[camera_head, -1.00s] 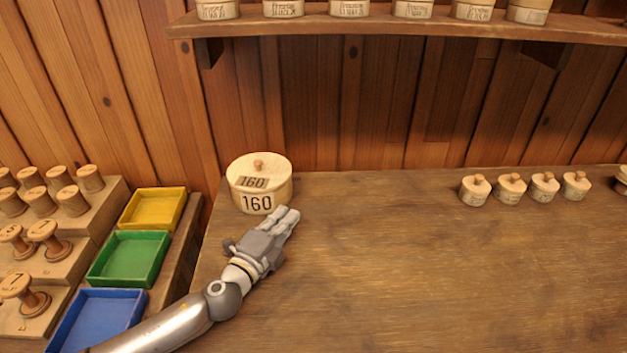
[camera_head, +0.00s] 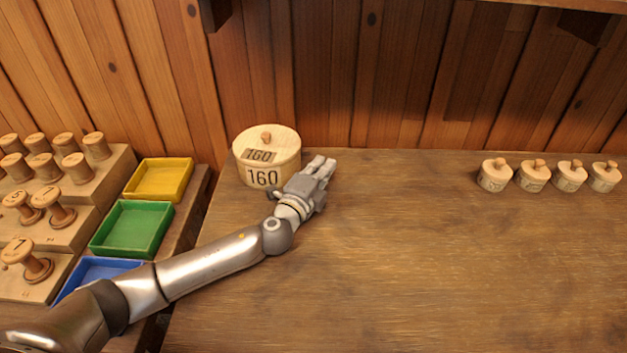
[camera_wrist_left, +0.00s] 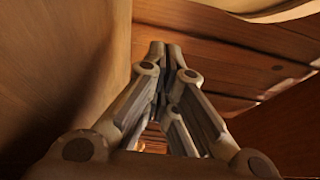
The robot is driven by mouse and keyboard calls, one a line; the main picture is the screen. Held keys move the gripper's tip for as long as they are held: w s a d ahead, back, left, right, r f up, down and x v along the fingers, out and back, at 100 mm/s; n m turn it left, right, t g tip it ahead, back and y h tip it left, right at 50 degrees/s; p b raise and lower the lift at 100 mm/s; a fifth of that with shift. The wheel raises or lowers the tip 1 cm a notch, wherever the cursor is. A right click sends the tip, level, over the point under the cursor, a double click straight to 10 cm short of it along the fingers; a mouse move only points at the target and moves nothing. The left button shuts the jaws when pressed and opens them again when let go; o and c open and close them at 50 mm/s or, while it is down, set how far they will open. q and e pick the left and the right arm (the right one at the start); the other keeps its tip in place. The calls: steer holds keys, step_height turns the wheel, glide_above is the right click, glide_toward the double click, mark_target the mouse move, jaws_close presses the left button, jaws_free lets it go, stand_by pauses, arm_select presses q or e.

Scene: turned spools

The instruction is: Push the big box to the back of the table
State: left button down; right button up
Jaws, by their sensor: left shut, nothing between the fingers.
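The big box (camera_head: 262,150) is a round pale wooden box with a knobbed lid and the number 160 on its front. It stands upright at the back left of the table (camera_head: 400,270), near the plank wall. My left gripper (camera_head: 325,165) is shut and empty, just to the right of the box's front, pointing toward the wall. My right gripper is not in view.
Several small lidded boxes (camera_head: 533,176) stand in a row at the back right. Left of the table are yellow (camera_head: 160,180), green (camera_head: 132,228) and blue (camera_head: 90,272) trays and a stepped rack of spools (camera_head: 50,200). The table's middle is clear.

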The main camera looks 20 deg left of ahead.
mark_target(298, 163)
arm_select(q)
steer(key=a, duration=0.3)
steer(key=shift+f, duration=0.1)
steer(key=shift+a, duration=0.4)
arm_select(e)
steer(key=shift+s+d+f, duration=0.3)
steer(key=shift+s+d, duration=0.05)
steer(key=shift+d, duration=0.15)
arm_select(q)
steer(key=shift+s+a, duration=0.1)
steer(key=shift+s+a+b, duration=0.1)
steer(key=shift+a+b, duration=0.35)
steer(key=shift+a, duration=0.45)
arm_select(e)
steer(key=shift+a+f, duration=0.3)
